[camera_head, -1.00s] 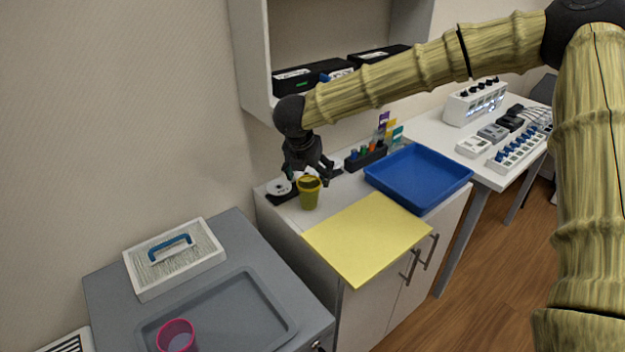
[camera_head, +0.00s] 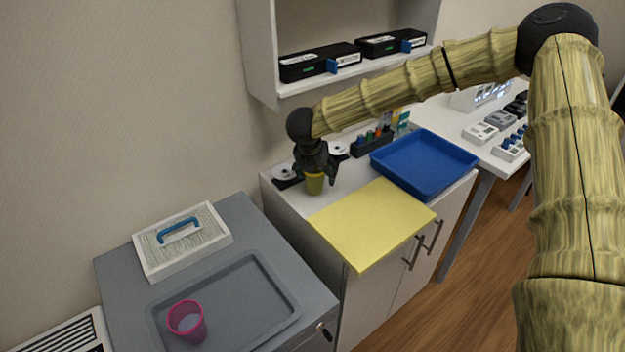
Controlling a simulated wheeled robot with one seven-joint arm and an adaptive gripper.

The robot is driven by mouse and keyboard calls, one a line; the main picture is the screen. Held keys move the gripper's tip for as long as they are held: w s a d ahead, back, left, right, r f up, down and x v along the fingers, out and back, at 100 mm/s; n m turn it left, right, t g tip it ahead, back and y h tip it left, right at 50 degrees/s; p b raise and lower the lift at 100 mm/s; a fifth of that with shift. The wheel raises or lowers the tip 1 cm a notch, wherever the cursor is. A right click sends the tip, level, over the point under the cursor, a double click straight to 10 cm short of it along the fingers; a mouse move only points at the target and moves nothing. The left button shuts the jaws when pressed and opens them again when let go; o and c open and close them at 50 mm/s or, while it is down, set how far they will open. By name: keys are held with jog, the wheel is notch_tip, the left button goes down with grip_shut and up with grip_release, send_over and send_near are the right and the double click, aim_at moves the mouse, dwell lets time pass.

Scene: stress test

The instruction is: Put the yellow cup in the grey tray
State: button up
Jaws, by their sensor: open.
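The yellow cup (camera_head: 314,186) stands upright on the white cabinet top, left of the yellow sheet. My gripper (camera_head: 316,175) points down over the cup and hides its upper part. It is open, with its fingers at the cup's rim; I cannot tell whether they touch it. The grey tray (camera_head: 262,325) lies on the grey cabinet at the lower left. A pink cup (camera_head: 187,322) stands in the tray's left part.
A blue tray (camera_head: 425,163) and a yellow sheet (camera_head: 372,224) lie right of the yellow cup. A white box with a blue handle (camera_head: 183,240) stands behind the grey tray. A wall shelf (camera_head: 350,75) hangs above. The grey tray's right part is clear.

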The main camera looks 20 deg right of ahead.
jog(key=shift+x, duration=0.9)
jog(key=c, duration=1.1)
jog(key=shift+c, duration=0.6)
